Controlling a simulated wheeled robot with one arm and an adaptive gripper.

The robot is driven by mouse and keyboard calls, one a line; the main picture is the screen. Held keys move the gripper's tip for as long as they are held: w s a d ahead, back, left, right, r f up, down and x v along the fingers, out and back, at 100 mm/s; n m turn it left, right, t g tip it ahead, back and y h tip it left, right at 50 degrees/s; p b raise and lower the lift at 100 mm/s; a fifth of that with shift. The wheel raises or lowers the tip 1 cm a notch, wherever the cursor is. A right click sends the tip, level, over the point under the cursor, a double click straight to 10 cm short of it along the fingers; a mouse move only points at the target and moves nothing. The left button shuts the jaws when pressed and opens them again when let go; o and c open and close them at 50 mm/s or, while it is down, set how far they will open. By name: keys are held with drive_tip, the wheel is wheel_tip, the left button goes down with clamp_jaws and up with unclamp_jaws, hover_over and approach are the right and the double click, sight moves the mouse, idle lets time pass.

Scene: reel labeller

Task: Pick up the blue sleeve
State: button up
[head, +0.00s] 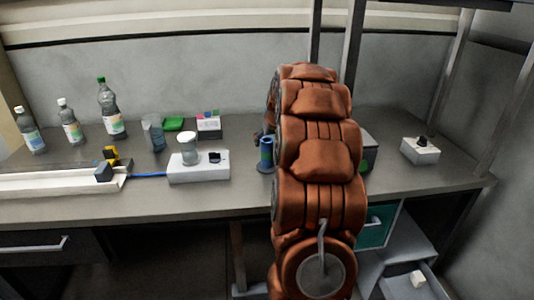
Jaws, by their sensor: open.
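The blue sleeve, a small upright dark-blue cylinder (266,155), stands on the grey worktop just left of my brown arm. A small dark shape touches or sits behind its upper left side; I cannot tell what it is. My arm rises from the bottom of the view and covers the worktop right of the sleeve. My gripper is hidden behind the arm, so its distance from the sleeve does not show.
A white box with a black knob (420,151) stands right. An open drawer (408,286) is below right.

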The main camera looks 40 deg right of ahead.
sight(267, 147)
drive_tip(key=p+x, duration=0.1)
drive_tip(key=x, duration=0.3)
drive_tip(key=shift+f, duration=0.45)
drive_tip(key=c, duration=1.4)
